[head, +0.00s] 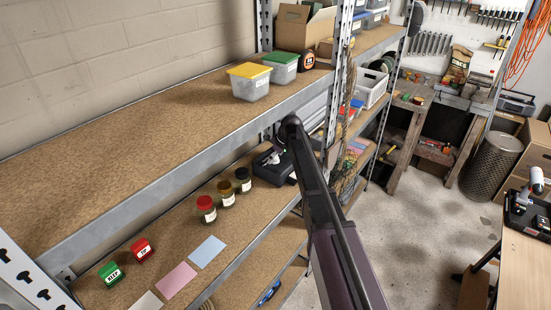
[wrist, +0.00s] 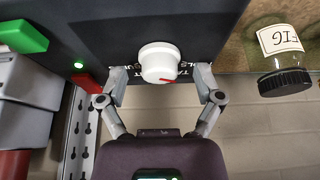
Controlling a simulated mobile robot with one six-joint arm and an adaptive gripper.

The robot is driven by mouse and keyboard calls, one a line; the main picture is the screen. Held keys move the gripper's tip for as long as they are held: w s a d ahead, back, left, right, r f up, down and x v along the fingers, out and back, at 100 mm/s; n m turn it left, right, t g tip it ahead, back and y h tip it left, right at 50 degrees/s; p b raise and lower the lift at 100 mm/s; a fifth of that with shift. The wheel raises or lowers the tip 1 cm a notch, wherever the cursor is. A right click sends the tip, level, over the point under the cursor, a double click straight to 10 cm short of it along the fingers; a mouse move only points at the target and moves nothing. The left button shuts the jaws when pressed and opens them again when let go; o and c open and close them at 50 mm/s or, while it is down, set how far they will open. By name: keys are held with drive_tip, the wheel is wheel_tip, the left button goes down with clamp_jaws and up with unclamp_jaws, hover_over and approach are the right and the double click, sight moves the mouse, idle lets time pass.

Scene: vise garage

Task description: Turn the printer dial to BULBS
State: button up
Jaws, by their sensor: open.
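The printer (head: 268,170) is a dark box on the middle shelf in the head view. In the wrist view its dark face (wrist: 110,25) carries a white round dial (wrist: 158,60) with a red mark toward its lower right edge. Dark-backed labels with white letters sit around the dial, partly hidden by the dial and fingers, so I cannot read a whole word. My gripper (wrist: 161,77) is open, with one finger on each side of the dial. A gap shows on both sides, though contact is hard to judge.
A labelled jar (wrist: 285,62) stands to the right. Several jars (head: 227,193) stand on the printer's shelf. Yellow-lidded (head: 249,82) and green-lidded (head: 281,67) bins sit on the shelf above.

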drive_tip(key=c, duration=1.2)
drive_tip(key=shift+o, duration=0.2)
